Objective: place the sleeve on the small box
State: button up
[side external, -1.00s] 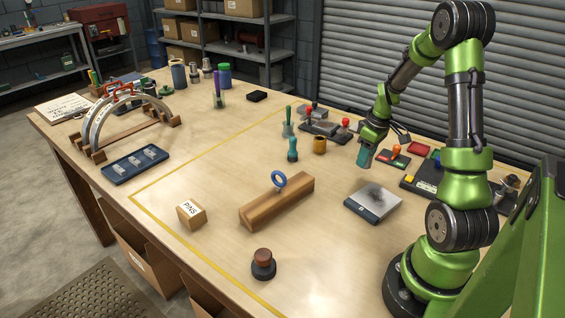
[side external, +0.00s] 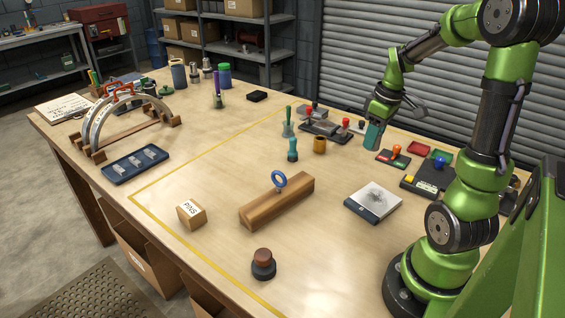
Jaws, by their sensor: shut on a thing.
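My gripper (side external: 374,122) is at the back right of the table, pointing down. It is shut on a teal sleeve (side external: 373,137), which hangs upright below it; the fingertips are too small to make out. The sleeve looks to be above the table, left of the orange-knobbed piece.
A wooden block (side external: 262,212) with a blue ring (side external: 279,180) stands between gripper and box. A brass cylinder (side external: 320,145), a teal-handled tool (side external: 292,152) and a scale (side external: 374,201) stand nearby. A dark knob (side external: 263,266) is at the front.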

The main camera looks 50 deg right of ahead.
jog(key=w+a+n, duration=0.3)
jog(key=w+a, duration=0.2)
jog(key=a, duration=0.6)
jog(key=w+a+n+y, duration=0.1)
jog(key=w+a+n, duration=0.25)
jog(key=a, duration=0.75)
jog(key=w+a+n, duration=0.3)
jog(key=w+a, duration=0.3)
jog(key=a, duration=0.6)
send_over(187, 208)
jog(key=shift+m, duration=0.25)
jog(key=f, duration=0.6)
jog(key=shift+s+d+f, duration=0.25)
jog(key=shift+s+f, duration=0.05)
jog(key=shift+f, duration=1.7)
